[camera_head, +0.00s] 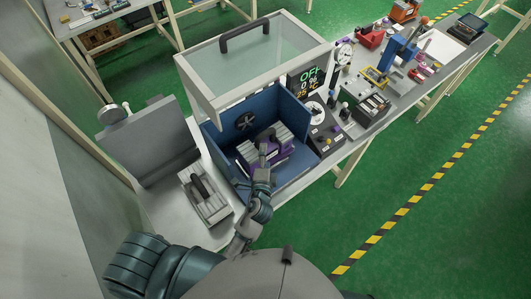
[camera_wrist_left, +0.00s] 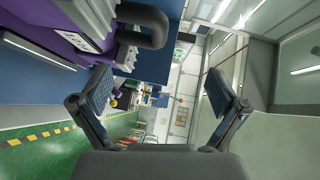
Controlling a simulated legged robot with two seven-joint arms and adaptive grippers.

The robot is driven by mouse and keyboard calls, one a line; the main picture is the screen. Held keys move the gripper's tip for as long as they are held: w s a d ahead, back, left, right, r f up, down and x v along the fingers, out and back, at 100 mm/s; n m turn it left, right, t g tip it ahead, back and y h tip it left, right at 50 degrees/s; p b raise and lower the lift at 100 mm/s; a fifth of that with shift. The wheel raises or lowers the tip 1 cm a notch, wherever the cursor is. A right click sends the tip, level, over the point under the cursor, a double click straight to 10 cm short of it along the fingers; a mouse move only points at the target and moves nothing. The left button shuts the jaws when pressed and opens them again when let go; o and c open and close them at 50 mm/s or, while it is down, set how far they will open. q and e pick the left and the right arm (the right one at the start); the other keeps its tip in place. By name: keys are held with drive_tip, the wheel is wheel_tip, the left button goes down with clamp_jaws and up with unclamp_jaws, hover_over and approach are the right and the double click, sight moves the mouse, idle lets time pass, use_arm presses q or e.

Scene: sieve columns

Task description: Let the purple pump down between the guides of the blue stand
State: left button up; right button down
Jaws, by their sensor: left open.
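The purple pump (camera_head: 277,151), with light grey ribbed parts on it, is inside the blue stand (camera_head: 294,110). In the left wrist view the pump's purple side (camera_wrist_left: 30,22) and a dark handle (camera_wrist_left: 157,27) fill the upper left, close to one finger. My left gripper (camera_head: 263,151) is over the pump in the head view and partly hides it. Its fingers (camera_wrist_left: 160,92) are spread, with nothing between them. I cannot tell whether a finger touches the pump, or whether the pump rests fully between the guides. My right gripper is not in view.
A clear-topped cover (camera_head: 255,60) with a dark handle stands open above the blue stand. A grey ribbed block (camera_head: 205,195) lies to the left. A display (camera_head: 306,82) and a dark control box (camera_head: 325,138) stand to the right, with several tools beyond.

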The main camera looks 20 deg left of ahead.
use_arm(q)
drive_tip(key=shift+s+r, duration=0.1)
drive_tip(key=shift+s, duration=0.25)
drive_tip(key=shift+d, duration=0.1)
idle(0.5)
